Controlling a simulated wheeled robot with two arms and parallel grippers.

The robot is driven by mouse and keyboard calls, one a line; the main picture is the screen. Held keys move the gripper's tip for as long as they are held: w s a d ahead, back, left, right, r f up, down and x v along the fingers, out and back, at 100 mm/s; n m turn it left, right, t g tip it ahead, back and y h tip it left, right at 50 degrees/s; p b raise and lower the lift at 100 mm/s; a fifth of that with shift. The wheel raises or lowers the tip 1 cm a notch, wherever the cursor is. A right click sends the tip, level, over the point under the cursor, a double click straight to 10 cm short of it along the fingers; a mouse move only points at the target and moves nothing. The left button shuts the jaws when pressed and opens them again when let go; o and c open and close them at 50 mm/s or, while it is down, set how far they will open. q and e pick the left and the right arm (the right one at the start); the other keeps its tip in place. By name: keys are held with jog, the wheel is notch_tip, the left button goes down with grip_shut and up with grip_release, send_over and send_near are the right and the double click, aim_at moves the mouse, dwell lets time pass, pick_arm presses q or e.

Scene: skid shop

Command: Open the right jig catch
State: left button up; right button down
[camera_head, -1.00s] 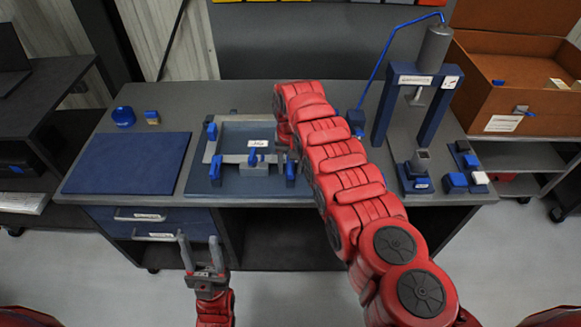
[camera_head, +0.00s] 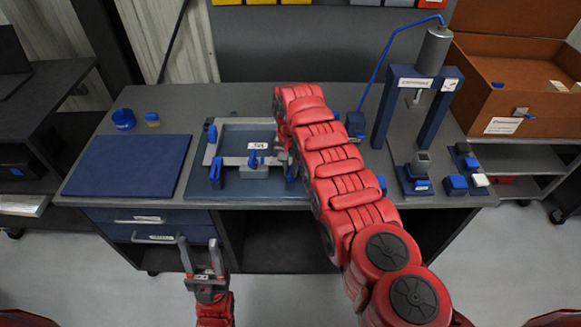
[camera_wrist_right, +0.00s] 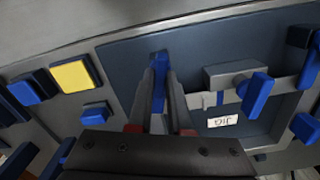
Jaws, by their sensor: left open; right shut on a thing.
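The jig (camera_head: 205,190) is a dark plate with a grey frame on the bench, with a white JIG label (camera_head: 257,147). Blue catches stand on it, at its left (camera_head: 217,170), middle (camera_head: 253,160) and right (camera_head: 291,172). In the right wrist view my right gripper (camera_wrist_right: 160,75) is shut on a blue catch (camera_wrist_right: 158,66), one finger on each side. In the head view my right arm covers that gripper. My left gripper (camera_head: 199,250) is open and empty, low in front of the bench.
A blue mat (camera_head: 128,165) lies left of the jig. A press (camera_head: 420,90) stands to the right, with small blue blocks (camera_head: 455,184) beside it. An open brown box (camera_head: 510,85) is at far right. Drawers (camera_head: 150,228) sit below the bench top.

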jog(key=shift+m, duration=0.6)
jog(key=m+b, duration=0.1)
jog(key=m, duration=0.1)
jog(key=shift+f+m, duration=0.15)
jog(key=shift+m, duration=0.15)
jog(key=shift+r+m+b, duration=0.2)
jog(key=shift+m+b, duration=0.1)
jog(key=shift+m, duration=0.7)
